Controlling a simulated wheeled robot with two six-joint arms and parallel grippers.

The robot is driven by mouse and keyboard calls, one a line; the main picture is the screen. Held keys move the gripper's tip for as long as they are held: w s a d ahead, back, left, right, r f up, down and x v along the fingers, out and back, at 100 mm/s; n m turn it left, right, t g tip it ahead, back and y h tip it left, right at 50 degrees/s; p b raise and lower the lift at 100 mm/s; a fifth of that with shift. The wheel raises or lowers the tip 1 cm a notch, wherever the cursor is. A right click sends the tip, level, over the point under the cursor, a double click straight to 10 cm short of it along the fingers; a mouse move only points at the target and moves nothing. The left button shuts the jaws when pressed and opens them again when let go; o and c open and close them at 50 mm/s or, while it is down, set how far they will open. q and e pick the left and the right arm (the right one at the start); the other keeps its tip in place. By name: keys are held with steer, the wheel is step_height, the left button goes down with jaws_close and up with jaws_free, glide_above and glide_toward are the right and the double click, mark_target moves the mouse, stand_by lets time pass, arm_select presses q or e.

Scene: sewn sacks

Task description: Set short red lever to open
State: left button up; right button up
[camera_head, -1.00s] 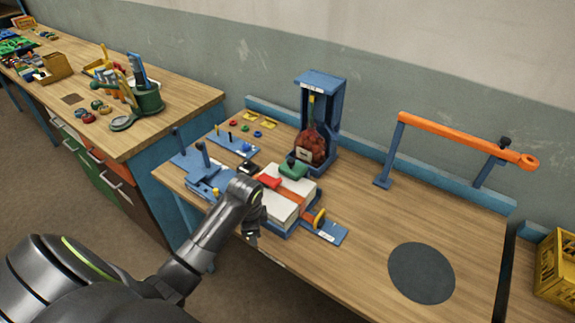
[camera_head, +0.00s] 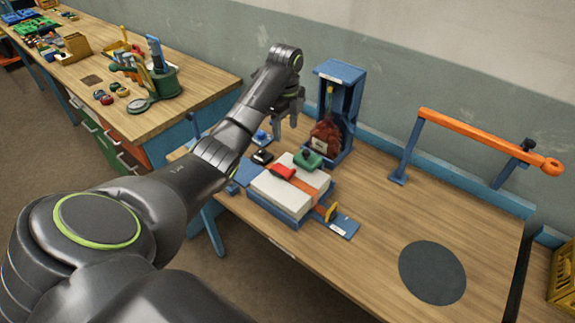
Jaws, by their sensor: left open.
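A short red piece (camera_head: 283,171) lies on an orange band across the white block (camera_head: 268,190); I cannot tell if it is the lever or which way it is set. No other clear red lever shows, and part of the table's left side is hidden by my arm. My left gripper (camera_head: 287,128) points down, open and empty, above the back left of the table, left of the blue stand (camera_head: 340,72). It is apart from the red piece. My right gripper is out of view.
The stand holds a dark red netted sack (camera_head: 325,135). A green piece (camera_head: 308,159) and a black piece (camera_head: 262,157) are near the block. An orange bar (camera_head: 480,140) spans the back right. Around the dark disc (camera_head: 432,273) the table is clear.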

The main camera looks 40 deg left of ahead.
arm_select(q)
steer(key=b, duration=0.7)
glide_toward(286, 172)
step_height(286, 172, down, 8)
steer(key=shift+w+a+r+p, duration=0.1)
steer(key=shift+r+p, duration=0.05)
steer(key=shift+p, duration=0.85)
steer(key=shift+c, duration=0.3)
jaws_close()
